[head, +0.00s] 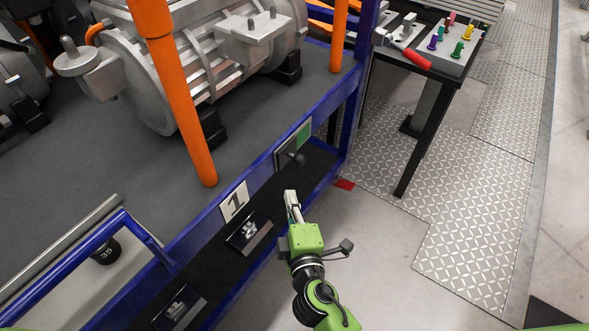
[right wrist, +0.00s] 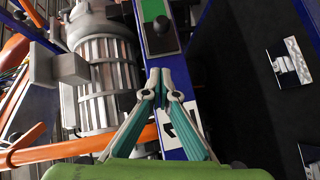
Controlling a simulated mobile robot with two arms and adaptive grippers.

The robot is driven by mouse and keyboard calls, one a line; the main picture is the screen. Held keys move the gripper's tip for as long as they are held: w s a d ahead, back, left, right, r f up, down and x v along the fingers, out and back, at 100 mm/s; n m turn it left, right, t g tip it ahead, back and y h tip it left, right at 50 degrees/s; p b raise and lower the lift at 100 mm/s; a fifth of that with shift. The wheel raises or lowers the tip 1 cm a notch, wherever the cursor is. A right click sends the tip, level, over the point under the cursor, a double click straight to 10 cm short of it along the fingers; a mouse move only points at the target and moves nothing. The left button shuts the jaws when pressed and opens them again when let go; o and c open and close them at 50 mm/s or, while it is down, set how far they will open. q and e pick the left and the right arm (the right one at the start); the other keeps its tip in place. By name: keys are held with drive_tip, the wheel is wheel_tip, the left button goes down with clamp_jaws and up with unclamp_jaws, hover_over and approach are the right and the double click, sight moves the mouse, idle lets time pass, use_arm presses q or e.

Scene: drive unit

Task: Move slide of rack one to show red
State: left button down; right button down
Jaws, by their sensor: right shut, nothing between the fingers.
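Rack one is the blue-framed rack with a white number 1 plate (head: 235,201) on its rail. Farther along the rail is the slide, a dark plate (head: 286,156) with a round black knob (head: 299,158). A green field (head: 304,132) shows beside it, and no red shows on this indicator. My right gripper (head: 290,194) is shut and empty, beside the rail and apart from the knob. In the right wrist view, its closed fingertips (right wrist: 159,70) are just below the knob (right wrist: 162,24) and the green field. My left gripper is out of view.
An orange post (head: 178,100) and a grey motor (head: 205,55) stand on the rack. A side table with coloured pegs and a red-handled tool (head: 408,54) is at upper right. Small pictured plates (head: 249,232) lie below the rail. Open floor lies to the right.

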approach(295, 157)
drive_tip(key=w+a, duration=0.3)
drive_tip(key=a, duration=0.1)
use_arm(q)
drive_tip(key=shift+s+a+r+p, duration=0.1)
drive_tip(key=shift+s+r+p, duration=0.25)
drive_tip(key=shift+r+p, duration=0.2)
use_arm(e)
drive_tip(key=shift+w+d+f, duration=1.05)
drive_tip(key=shift+w, duration=0.1)
use_arm(q)
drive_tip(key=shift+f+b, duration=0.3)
drive_tip(key=shift+b, duration=0.1)
use_arm(e)
drive_tip(key=w+d, duration=0.5)
drive_tip(key=w, duration=0.2)
drive_tip(key=shift+r, duration=0.15)
drive_tip(key=shift+d, duration=0.15)
